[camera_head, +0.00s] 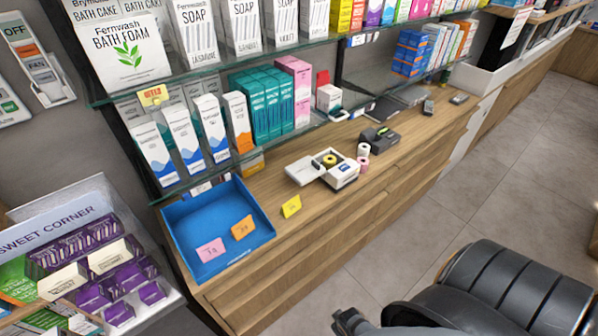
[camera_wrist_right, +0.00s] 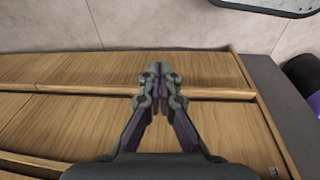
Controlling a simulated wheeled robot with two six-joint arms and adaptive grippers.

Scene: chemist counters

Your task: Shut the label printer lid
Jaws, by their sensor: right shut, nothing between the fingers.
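The label printer (camera_head: 343,174) is a small white box on the wooden counter, with a yellow-cored roll showing inside. Its white lid (camera_head: 304,170) is open and lies over to the left side of the box. My right gripper (camera_wrist_right: 160,68) is shut and empty in the right wrist view, with the wooden drawer fronts behind it. In the head view, a dark part of it (camera_head: 350,322) shows at the bottom edge, well below and apart from the printer. My left gripper is not in view.
A blue tray (camera_head: 222,262) with paper notes sits left of the printer, and a yellow note (camera_head: 291,207) lies between. Small white rolls (camera_head: 363,158) and a dark device (camera_head: 380,139) stand just right. Glass shelves (camera_head: 330,122) with boxes overhang the counter's back.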

